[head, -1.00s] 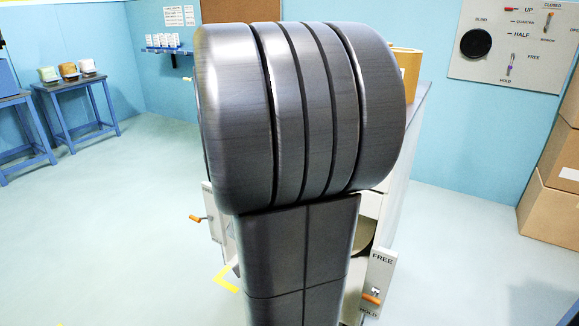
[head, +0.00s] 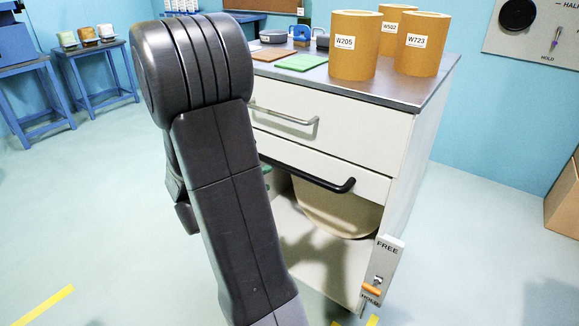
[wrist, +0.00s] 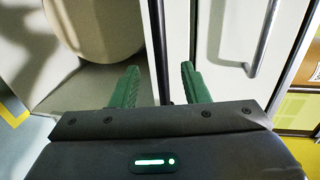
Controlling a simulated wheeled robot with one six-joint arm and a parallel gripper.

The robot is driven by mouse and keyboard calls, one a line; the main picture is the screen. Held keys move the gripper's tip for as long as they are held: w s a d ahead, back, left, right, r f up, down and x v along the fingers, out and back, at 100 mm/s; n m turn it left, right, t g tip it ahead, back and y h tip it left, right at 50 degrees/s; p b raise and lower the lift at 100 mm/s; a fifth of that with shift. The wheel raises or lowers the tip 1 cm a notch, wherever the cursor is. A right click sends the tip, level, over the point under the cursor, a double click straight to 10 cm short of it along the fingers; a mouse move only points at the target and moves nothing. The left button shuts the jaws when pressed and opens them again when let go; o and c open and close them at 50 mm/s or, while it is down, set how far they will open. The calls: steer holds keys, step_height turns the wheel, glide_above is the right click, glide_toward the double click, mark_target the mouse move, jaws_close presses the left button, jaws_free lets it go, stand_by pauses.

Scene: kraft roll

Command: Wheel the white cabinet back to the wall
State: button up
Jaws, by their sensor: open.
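The white cabinet (head: 370,130) stands right of centre in the head view, with two drawer fronts and an open lower bay. A black bar handle (head: 318,179) crosses its lower front. My gripper (wrist: 158,70) is open; in the wrist view its green fingers lie on either side of the black handle (wrist: 157,30). Contact cannot be told. My arm hides most of the gripper in the head view. A plate marked FREE and HOLD (head: 390,262) sits at the cabinet's lower right, its orange lever (head: 371,289) low, near HOLD. The blue wall (head: 465,110) is behind.
Cardboard rolls (head: 354,50), a green pad (head: 302,62) and small items stand on the cabinet top. A pale rounded bin (head: 335,212) is in the lower bay. Blue tables (head: 105,80) stand far left; boxes (head: 565,200) at the right edge. Floor at left is clear.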

mark_target(285, 169)
steer(key=b+x, duration=0.1)
steer(key=x, duration=1.1)
steer(key=shift+w+d+f+b, duration=0.15)
steer(key=shift+w+d+b, duration=0.1)
steer(key=shift+b, duration=0.05)
jaws_close()
